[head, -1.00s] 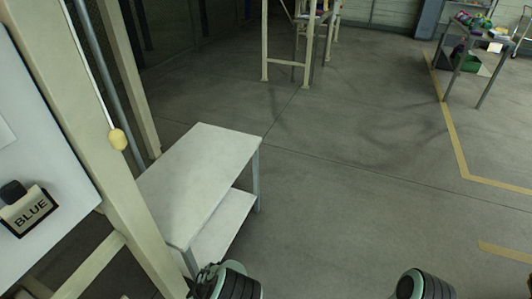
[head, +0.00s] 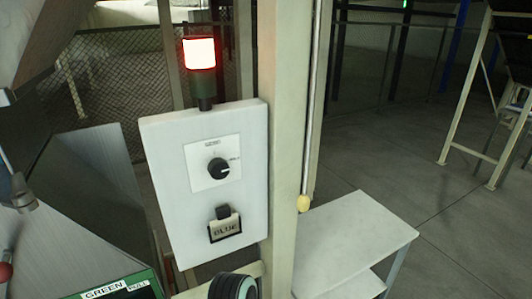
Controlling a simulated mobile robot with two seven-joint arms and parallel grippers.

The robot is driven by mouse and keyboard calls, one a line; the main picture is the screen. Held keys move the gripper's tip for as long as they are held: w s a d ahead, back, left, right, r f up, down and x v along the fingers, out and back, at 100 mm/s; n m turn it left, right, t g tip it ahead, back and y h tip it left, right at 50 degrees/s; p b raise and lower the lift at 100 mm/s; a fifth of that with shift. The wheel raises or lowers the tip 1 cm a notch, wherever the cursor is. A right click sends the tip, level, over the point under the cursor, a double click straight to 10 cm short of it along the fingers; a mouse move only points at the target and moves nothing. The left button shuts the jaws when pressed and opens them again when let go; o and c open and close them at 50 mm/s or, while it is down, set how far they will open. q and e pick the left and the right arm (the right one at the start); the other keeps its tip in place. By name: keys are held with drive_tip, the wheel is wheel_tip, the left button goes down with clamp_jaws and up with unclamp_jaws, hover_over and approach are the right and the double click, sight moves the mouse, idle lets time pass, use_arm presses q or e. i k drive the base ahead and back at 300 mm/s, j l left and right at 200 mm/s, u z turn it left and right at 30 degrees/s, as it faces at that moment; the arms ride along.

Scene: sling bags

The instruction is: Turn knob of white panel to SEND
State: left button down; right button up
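The white panel (head: 160,205) hangs on a cream post left of centre in the head view. Its black round knob (head: 218,168) sits on a white square plate (head: 201,181). The knob's pointer seems to face right, towards a small label that looks like HOLD. Another small label (head: 212,143) is above the knob, too small to read surely. Below the plate is a black holder with a BLUE card (head: 226,230). A dark ringed part of one of my arms shows at the bottom, below the panel. Neither gripper is in view.
A lit red lamp (head: 200,54) stands on top of the panel. The cream post (head: 284,130) and a cord with a yellow pull (head: 304,203) are to its right, then a pale table (head: 365,235). Grey sloping metal and a GREEN sign (head: 104,291) are at left.

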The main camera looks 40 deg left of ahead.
sight(218, 168)
drive_tip(key=k+j+u, duration=0.45)
drive_tip(key=j, duration=0.3)
drive_tip(key=k+j+u, duration=0.25)
drive_tip(key=j, duration=0.2)
drive_tip(key=k, duration=0.6)
drive_tip(key=i, duration=0.6)
